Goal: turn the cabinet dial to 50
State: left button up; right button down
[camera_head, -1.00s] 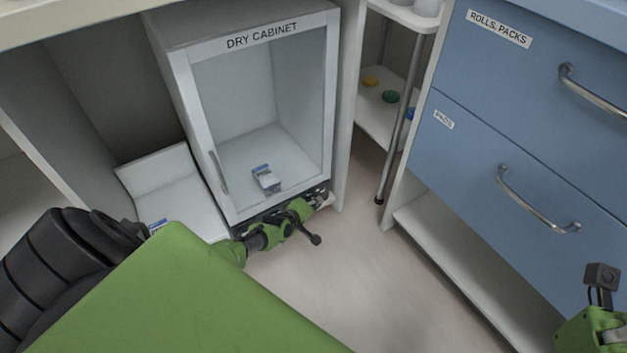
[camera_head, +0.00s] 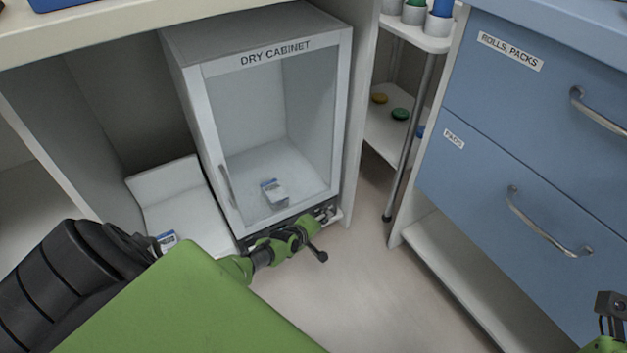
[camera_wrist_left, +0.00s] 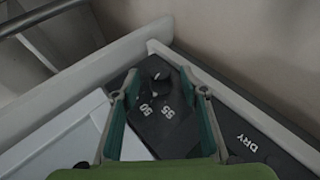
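The dry cabinet (camera_head: 265,50) stands under the counter with its glass door shut. Its dark control strip (camera_head: 290,227) runs below the door. My left gripper (camera_head: 328,212) is at the right end of that strip, largely hidden by its own wrist. In the left wrist view, the two fingers of my left gripper (camera_wrist_left: 160,96) stand apart, with the dark dial (camera_wrist_left: 157,74) beyond and between their tips. The numbers 50 and 55 show beside the dial; its pointer is too dark to read. I cannot tell whether the fingers touch it.
A small box (camera_head: 273,192) lies inside the cabinet. Blue drawers (camera_head: 480,120) with metal handles stand at the right. A white shelf trolley (camera_head: 415,35) with a metal post is between them and the cabinet. The floor (camera_head: 350,270) in front is clear.

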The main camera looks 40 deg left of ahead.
pick_arm(q)
jog(key=shift+s+d+r, duration=0.2)
jog(key=shift+s+d, duration=0.1)
jog(key=shift+s, duration=0.1)
jog(key=a+v, duration=0.1)
jog(key=v, duration=1)
jog(key=shift+w+d+r, duration=0.1)
